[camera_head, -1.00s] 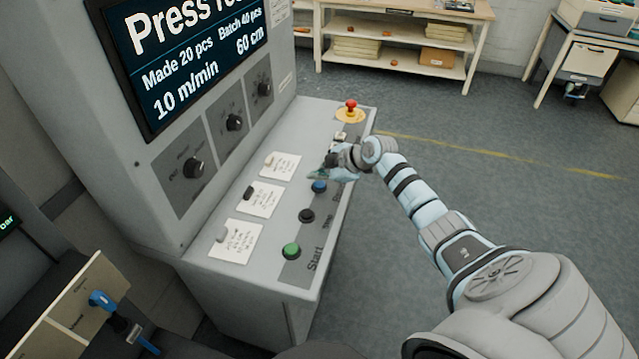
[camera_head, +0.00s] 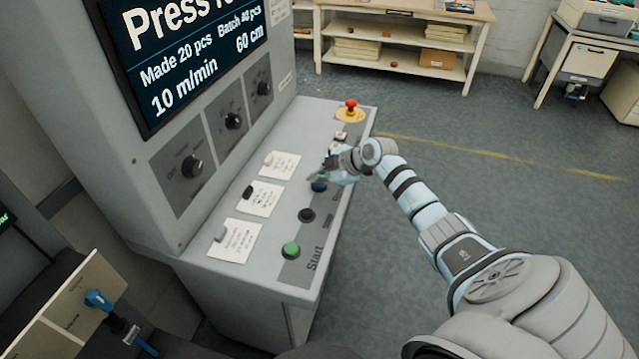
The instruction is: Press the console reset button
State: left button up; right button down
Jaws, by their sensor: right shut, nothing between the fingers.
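The grey console (camera_head: 222,277) has a sloping panel with a row of buttons along its right side. The screen (camera_head: 190,50) shows a line starting with "Press", cut off at the top. My left gripper is not in view.
A black button (camera_head: 306,215) and a green button (camera_head: 291,250) near "Start" are closer to me. A red mushroom button (camera_head: 351,105) on yellow is at the far end. White note cards (camera_head: 235,240) lie to the left. Open floor (camera_head: 480,130) is on the right.

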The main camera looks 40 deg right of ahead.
aim_at(318, 185)
jog(key=shift+f+b, duration=0.3)
jog(key=shift+f, duration=0.05)
dwell(0.5)
jog(key=shift+r+p, duration=0.6)
jog(key=shift+r, duration=0.25)
notch_tip(318, 185, up, 5)
jog(key=p, duration=0.4)
jog(key=shift+r, duration=0.1)
dwell(0.5)
